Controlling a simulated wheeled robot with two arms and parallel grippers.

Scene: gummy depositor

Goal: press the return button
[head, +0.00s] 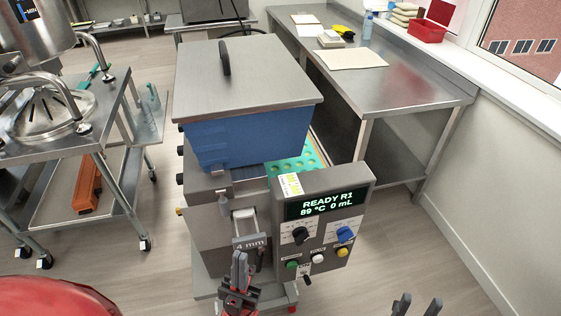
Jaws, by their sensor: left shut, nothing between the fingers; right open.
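The gummy depositor (250,150) stands in the middle, with a blue hopper (255,140) under a grey lid (245,75). Its control panel (275,225) has a display (325,204) reading "READY R1 89 °C 0 mL". The panel carries a black knob (300,235), a blue knob (345,234), a green button (292,265), a white button (317,258), a yellow button (342,252) and a black toggle (306,281). Their labels are too small to read. My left gripper (240,262) is shut and empty, left of the panel below the "4 mm" plate (249,243). My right gripper (417,305) is open at the bottom edge.
A green mould tray (296,165) sits under the hopper. A steel cart (100,125) stands at left. The floor right of the panel is clear.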

